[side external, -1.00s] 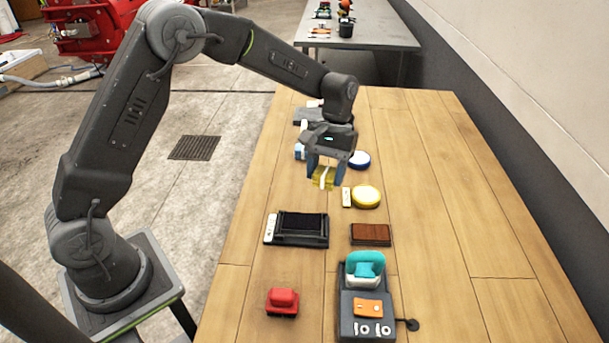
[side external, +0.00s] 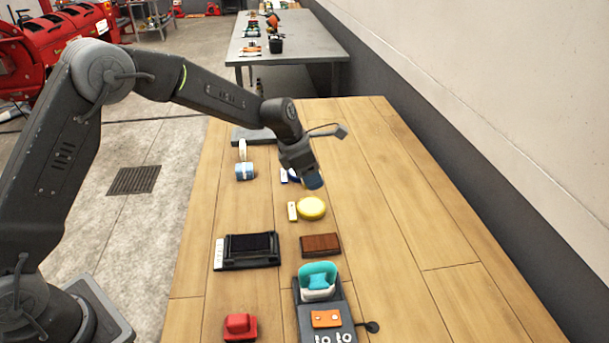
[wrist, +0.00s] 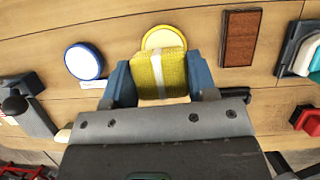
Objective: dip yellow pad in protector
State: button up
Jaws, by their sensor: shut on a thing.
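My gripper (side external: 312,182) is above the table, just behind the yellow round dish (side external: 311,208) in the side view. In the wrist view, its blue fingers (wrist: 160,84) are shut on the sides of the yellow pad (wrist: 172,68), which has a pale band across it. The pad overlaps the near part of the yellow dish (wrist: 163,38) in that view; I cannot tell whether they touch. In the side view the pad is hidden by the gripper. A blue-rimmed white round dish (wrist: 84,62) is left of the pad in the wrist view. No label for the protector is readable.
A brown block (side external: 321,245), a black tray (side external: 250,262), a teal pad on a dark unit (side external: 318,277) and a red block (side external: 240,326) stand toward the front. A blue-and-white item (side external: 245,171) lies to the left. The table's right side is clear.

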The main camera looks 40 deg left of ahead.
aim_at(317, 204)
jog(key=shift+w+f, duration=0.1)
jog(key=shift+f, duration=2.9)
jog(key=shift+f, duration=0.55)
jog(key=shift+r, duration=0.15)
jog(key=shift+r, duration=3.4)
